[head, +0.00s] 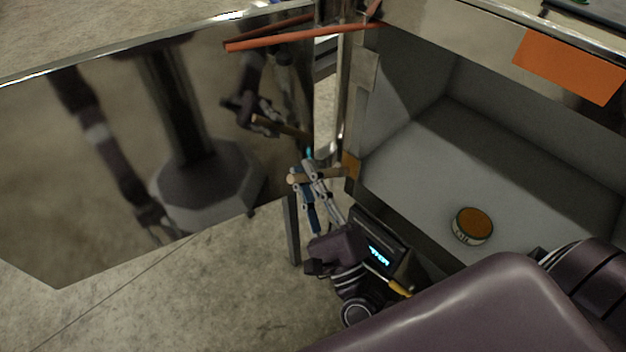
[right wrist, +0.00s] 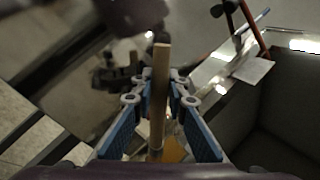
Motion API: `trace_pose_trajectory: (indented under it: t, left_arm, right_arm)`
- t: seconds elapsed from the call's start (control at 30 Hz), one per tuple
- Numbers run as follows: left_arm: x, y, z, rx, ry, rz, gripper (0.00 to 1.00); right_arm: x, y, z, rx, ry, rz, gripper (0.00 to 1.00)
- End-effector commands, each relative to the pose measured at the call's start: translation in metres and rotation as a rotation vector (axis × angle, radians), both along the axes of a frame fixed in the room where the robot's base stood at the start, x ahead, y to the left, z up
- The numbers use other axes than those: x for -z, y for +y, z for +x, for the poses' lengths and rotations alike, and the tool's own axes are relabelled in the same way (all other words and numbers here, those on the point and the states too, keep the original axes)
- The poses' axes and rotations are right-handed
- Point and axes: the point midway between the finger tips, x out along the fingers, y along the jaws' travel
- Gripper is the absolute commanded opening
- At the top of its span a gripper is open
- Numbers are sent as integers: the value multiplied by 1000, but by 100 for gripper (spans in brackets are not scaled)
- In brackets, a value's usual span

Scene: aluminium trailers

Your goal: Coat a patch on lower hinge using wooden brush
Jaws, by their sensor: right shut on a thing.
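My right gripper (head: 314,180) is shut on the wooden brush (head: 335,174), held about level across its fingers. In the right wrist view, the pale handle (right wrist: 160,75) runs between the blue finger pads of the gripper (right wrist: 159,95). The brush's right end points at an orange patch (head: 351,165) low on the trailer's corner post, by the door edge, at the lower hinge area. I cannot tell whether the brush touches it; the bristles are not clear. An orange-topped tin (head: 472,225) stands on the trailer floor. My left gripper is not in view.
A shiny metal door panel (head: 90,160) fills the left and reflects my body. A red bar (head: 290,37) crosses above the gripper. Concrete floor shows below.

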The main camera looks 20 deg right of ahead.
Motion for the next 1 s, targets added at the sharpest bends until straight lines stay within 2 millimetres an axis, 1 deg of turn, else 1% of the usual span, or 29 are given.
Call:
trace_pose_trajectory:
  t: [0.03, 0.2, 0.57, 0.67, 1.0]
  left_arm:
    - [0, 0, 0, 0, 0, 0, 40]
    - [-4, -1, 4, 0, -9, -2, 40]
    - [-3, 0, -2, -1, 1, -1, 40]
    - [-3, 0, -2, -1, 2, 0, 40]
    - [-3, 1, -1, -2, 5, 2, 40]
  right_arm:
    - [-1, 1, 5, 3, -3, 0, 0]
    - [-1, 4, 15, 3, -3, -2, 0]
    - [0, 5, 17, 4, -2, -2, 0]
    - [0, 11, 14, 3, 0, 0, 0]
    - [0, 43, 3, 3, 0, 1, 0]
